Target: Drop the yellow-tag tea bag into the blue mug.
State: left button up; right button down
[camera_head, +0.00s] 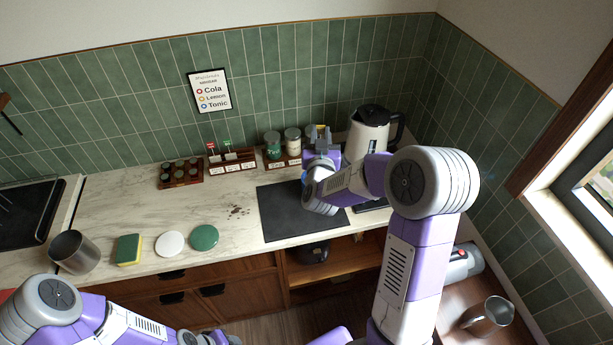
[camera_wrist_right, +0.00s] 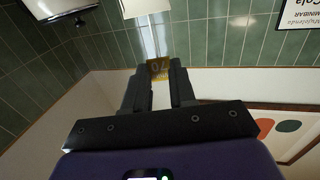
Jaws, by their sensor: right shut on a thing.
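My right gripper (camera_head: 319,138) is raised near the back wall, in front of the kettle's left side. In the right wrist view its two fingers (camera_wrist_right: 158,92) are shut on a yellow tag (camera_wrist_right: 157,68), that of the yellow-tag tea bag. A pale strip shows beyond the tag; I cannot tell if it is part of the bag. I cannot make out the blue mug in either view; my right arm hides part of the counter. My left arm comes in at the lower left, with no clear view of its gripper.
A wooden holder (camera_head: 233,163) carries a red-tag and a green-tag packet. Jars (camera_head: 292,141), a pod rack (camera_head: 181,174) and a white kettle (camera_head: 368,133) stand along the back. A black mat (camera_head: 280,220), sponge (camera_head: 129,249), two discs and a metal cup (camera_head: 74,252) are nearer.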

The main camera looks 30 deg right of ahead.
jog(key=shift+s+f, duration=0.25)
jog(key=shift+f, duration=0.25)
notch_tip(320, 180, down, 5)
jog(key=b, duration=0.3)
jog(key=c, duration=0.8)
grip_release()
jog(key=shift+c, duration=0.2)
jog(key=shift+s, duration=0.1)
jog(key=b+v, duration=0.1)
jog(key=v, duration=0.6)
jog(key=shift+s, duration=0.25)
jog(key=shift+a+r, duration=0.1)
